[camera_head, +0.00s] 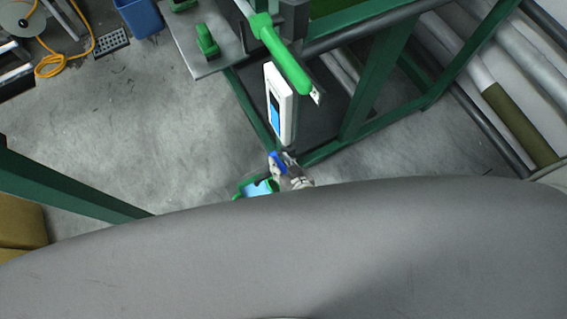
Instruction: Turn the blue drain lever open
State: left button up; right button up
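The blue drain lever (277,160) is a small blue piece near the middle of the view, just beyond the edge of a large grey curved surface. Pale and dark jointed parts close against it look like my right gripper (293,180). They are small and partly hidden by the grey surface, so I cannot tell whether they touch the lever or whether the fingers are open or shut. A green-rimmed container with light blue inside (256,189) shows just left of the lever, partly hidden. My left gripper is not in view.
The grey curved surface (270,255) fills the bottom. A white box with a blue screen (281,104) and a green handle-like bar (282,58) stand above the lever. A green frame (375,85) and long rollers are at right. Grey floor (150,140) is open at left.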

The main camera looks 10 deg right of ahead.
jog(key=v, duration=1.2)
jog(key=shift+f, duration=0.15)
jog(key=shift+s, duration=0.1)
jog(key=shift+c, duration=0.2)
